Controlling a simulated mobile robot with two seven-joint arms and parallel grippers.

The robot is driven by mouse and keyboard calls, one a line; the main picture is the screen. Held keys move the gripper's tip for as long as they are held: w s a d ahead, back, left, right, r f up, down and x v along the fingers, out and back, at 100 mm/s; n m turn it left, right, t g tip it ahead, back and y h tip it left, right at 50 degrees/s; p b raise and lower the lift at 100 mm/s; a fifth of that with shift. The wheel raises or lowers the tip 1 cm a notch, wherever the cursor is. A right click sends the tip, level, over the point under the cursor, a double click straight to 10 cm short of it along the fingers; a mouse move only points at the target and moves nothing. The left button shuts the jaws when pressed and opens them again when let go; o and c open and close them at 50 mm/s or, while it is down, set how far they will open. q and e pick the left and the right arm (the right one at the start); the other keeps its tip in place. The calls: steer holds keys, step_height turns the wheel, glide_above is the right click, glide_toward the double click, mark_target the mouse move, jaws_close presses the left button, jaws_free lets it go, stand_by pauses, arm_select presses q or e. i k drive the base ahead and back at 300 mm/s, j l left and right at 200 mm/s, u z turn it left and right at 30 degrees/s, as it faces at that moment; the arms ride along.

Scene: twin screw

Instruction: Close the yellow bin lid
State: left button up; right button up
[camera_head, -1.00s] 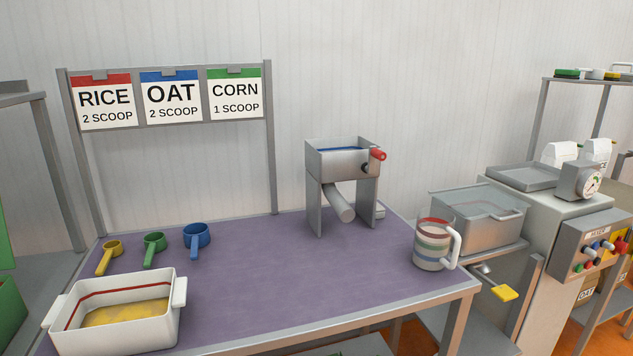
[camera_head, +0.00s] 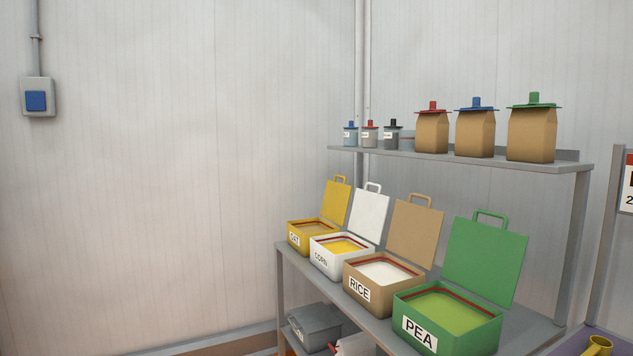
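The yellow bin (camera_head: 299,246), labelled OAT, stands at the far left end of a row of bins on a grey shelf. Its yellow lid (camera_head: 336,203) is open and stands upright at the back of the bin, with a handle on its top edge. Tan contents show inside the bin. Neither of my grippers is in view.
To its right stand a white CORN bin (camera_head: 326,263), a brown RICE bin (camera_head: 362,294) and a green PEA bin (camera_head: 470,336), all with lids raised. An upper shelf (camera_head: 470,163) above holds small jars and brown bags. A grey box (camera_head: 314,328) sits below.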

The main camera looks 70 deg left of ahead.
mark_target(338, 195)
steer(key=u, duration=2.3)
steer(key=i+j+u, duration=0.1)
steer(key=i+j, duration=0.3)
steer(key=i+j+u, duration=0.1)
steer(key=i+j, duration=0.2)
steer(key=i, duration=0.3)
steer(key=i+j+u, duration=0.1)
steer(key=i+j, duration=0.2)
steer(key=i, duration=0.2)
steer(key=i+j+u, duration=0.1)
steer(key=i+j, duration=0.15)
steer(key=i, duration=0.25)
